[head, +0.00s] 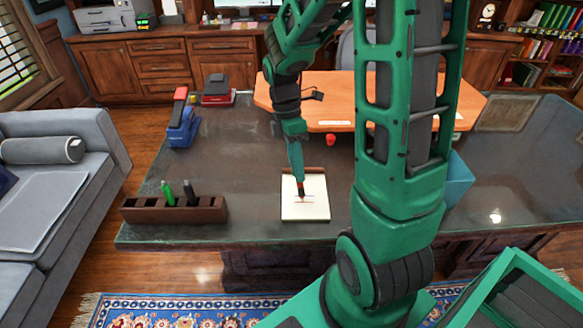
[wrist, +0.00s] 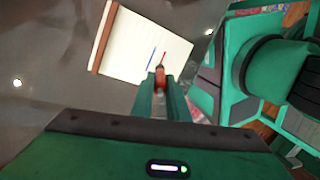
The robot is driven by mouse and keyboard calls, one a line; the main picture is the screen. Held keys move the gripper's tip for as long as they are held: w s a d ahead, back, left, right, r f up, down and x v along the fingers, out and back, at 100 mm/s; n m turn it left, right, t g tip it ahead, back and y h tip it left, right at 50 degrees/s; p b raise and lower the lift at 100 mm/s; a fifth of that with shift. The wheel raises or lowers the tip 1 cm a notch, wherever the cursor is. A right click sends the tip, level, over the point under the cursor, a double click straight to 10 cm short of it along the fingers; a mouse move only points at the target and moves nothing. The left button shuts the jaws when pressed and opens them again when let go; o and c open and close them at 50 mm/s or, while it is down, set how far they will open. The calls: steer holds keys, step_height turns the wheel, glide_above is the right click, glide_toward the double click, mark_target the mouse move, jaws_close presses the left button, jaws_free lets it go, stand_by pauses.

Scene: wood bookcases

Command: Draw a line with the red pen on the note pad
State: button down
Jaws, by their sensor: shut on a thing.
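The note pad (head: 305,212) lies on the dark desk top, with cream paper and a brown binding along its far edge. It also shows in the wrist view (wrist: 125,45). My gripper (head: 299,178) is above the pad, shut on the red pen (head: 301,190), which points down at the middle of the page. In the wrist view the red pen (wrist: 160,76) sits between the fingers. A short blue line and a short red line show on the paper close to the pen tip. I cannot tell whether the tip touches the paper.
A dark wooden pen holder (head: 140,211) with a green pen (head: 167,194) and a black pen (head: 190,194) stands left of the pad. A red-and-blue stapler (head: 183,125) and a dark red-based item (head: 217,90) lie farther back. A blue box (head: 459,180) is at right.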

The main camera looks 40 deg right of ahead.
steer(key=shift+s+d, duration=0.15)
steer(key=shift+d, duration=0.05)
steer(key=shift+s+d, duration=0.1)
steer(key=shift+d, duration=0.05)
steer(key=shift+s+d, duration=0.3)
steer(key=shift+d, duration=0.15)
steer(key=shift+s+d, duration=0.15)
steer(key=shift+d, duration=0.05)
steer(key=shift+s+d, duration=0.3)
steer(key=shift+d, duration=0.05)
steer(key=shift+a, duration=0.1)
steer(key=shift+w+a, duration=0.45)
steer(key=shift+a, duration=0.1)
steer(key=shift+w+a, duration=0.45)
steer(key=shift+a, duration=0.05)
